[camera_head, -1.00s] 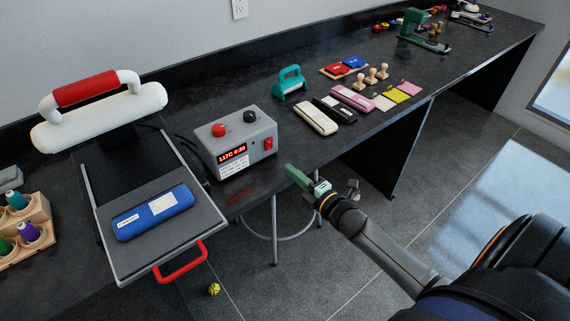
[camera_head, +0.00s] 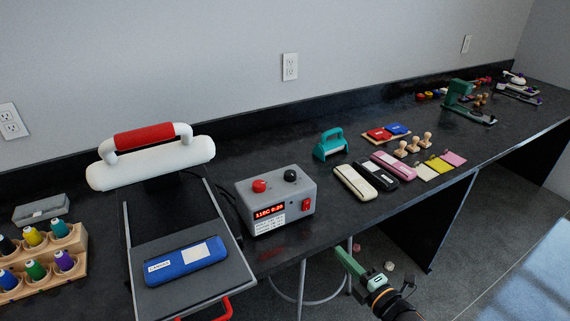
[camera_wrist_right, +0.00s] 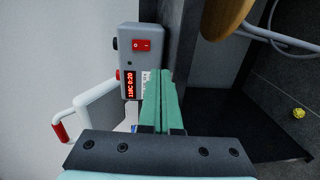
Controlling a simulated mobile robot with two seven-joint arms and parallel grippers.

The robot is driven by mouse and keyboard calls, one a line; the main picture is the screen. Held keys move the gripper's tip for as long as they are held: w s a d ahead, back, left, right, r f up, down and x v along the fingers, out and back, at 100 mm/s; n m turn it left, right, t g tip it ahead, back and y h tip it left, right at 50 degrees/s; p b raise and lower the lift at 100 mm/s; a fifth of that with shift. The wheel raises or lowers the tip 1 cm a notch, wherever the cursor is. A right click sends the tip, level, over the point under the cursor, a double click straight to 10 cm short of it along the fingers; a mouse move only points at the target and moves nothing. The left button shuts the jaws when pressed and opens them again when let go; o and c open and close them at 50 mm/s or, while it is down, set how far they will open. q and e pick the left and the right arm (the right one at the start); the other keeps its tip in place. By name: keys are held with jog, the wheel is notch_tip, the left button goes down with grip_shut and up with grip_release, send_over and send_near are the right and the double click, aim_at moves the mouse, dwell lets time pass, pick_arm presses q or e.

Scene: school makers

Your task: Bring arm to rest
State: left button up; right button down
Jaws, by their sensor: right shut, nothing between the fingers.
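My right gripper (camera_head: 347,262) shows at the lower middle of the head view, in front of the bench edge, with its green fingers together and nothing between them. In the right wrist view the two green fingers (camera_wrist_right: 162,100) lie side by side, pointing toward the grey control box (camera_wrist_right: 142,60). The gripper is apart from the bench things in the head view. My left gripper is not in view.
The black bench (camera_head: 340,224) runs along the wall. On it are the control box (camera_head: 275,200), a heat press with red handle (camera_head: 144,137), a blue case (camera_head: 186,263) on the press bed, a spool rack (camera_head: 72,268) and a teal tool (camera_head: 330,144). A stool (camera_head: 302,283) stands below.

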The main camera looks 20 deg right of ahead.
pick_arm(q)
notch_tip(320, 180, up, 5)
jog(key=p, duration=0.5)
pick_arm(e)
jog(key=s+a+f+m+g, duration=0.4)
jog(key=s+a+m, duration=0.4)
jog(key=s+a+f+m+g+y, duration=0.1)
jog(key=s+a+f+m+g, duration=0.3)
jog(key=s+a+m, duration=0.3)
jog(key=shift+s+a+f+m, duration=0.4)
jog(key=shift+a+m, duration=0.25)
jog(key=shift+m, duration=0.35)
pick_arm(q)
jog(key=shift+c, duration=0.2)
